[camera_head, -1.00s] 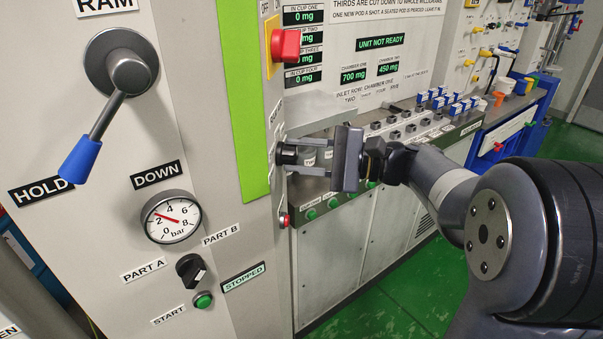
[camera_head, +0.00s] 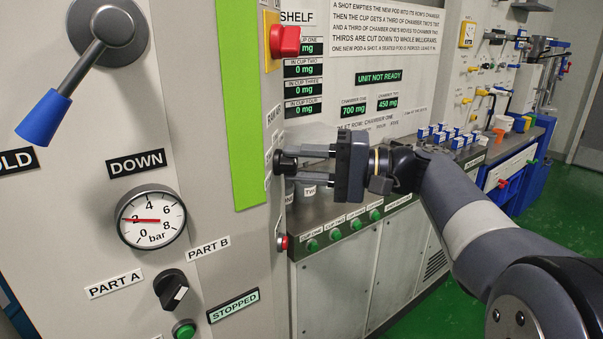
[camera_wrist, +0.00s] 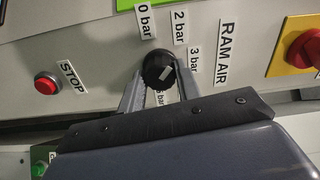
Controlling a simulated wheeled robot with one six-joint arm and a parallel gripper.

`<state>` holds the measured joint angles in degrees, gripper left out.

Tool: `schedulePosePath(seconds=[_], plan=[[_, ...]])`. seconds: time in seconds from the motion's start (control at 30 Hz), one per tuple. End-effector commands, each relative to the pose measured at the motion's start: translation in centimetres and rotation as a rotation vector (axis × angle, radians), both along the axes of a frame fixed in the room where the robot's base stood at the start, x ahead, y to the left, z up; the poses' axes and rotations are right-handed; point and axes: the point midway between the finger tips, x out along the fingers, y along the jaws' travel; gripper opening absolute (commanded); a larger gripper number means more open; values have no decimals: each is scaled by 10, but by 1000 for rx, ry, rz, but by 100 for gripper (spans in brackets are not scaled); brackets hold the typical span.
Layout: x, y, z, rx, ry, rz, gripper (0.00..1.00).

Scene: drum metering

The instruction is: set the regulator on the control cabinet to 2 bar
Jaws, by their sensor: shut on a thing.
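The regulator is a black round knob (camera_wrist: 157,70) on the cabinet's narrow side face, with 0 bar, 2 bar (camera_wrist: 180,27) and 3 bar (camera_wrist: 194,62) labels around it. Its white mark points up and right in the wrist view, toward the 2 and 3 bar side. My gripper (camera_wrist: 160,88) is shut on the knob, a finger on each side. In the head view my gripper (camera_head: 300,165) reaches it from the right. The pressure gauge (camera_head: 151,230) on the control cabinet (camera_head: 75,215) has its red needle at about 2 bar.
A red STOP button (camera_wrist: 46,86) sits beside the knob, and a red-on-yellow switch (camera_head: 285,41) is above it. A row of green buttons (camera_head: 334,235) runs along the bench at right. The blue-handled ram lever (camera_head: 45,117) is at upper left.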

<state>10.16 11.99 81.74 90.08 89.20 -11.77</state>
Motion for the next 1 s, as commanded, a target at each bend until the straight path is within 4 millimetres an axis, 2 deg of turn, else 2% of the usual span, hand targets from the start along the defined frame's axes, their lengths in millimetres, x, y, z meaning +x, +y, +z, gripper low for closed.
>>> schedulePosePath(seconds=[0.5, 0.53, 0.77, 1.0], plan=[[0, 0, -1, -5, -17, 1, 9], [0, 0, -1, -5, -17, 1, 34], [0, 0, -1, -5, -17, 1, 52], [0, 0, 0, -4, -17, 0, 54]])
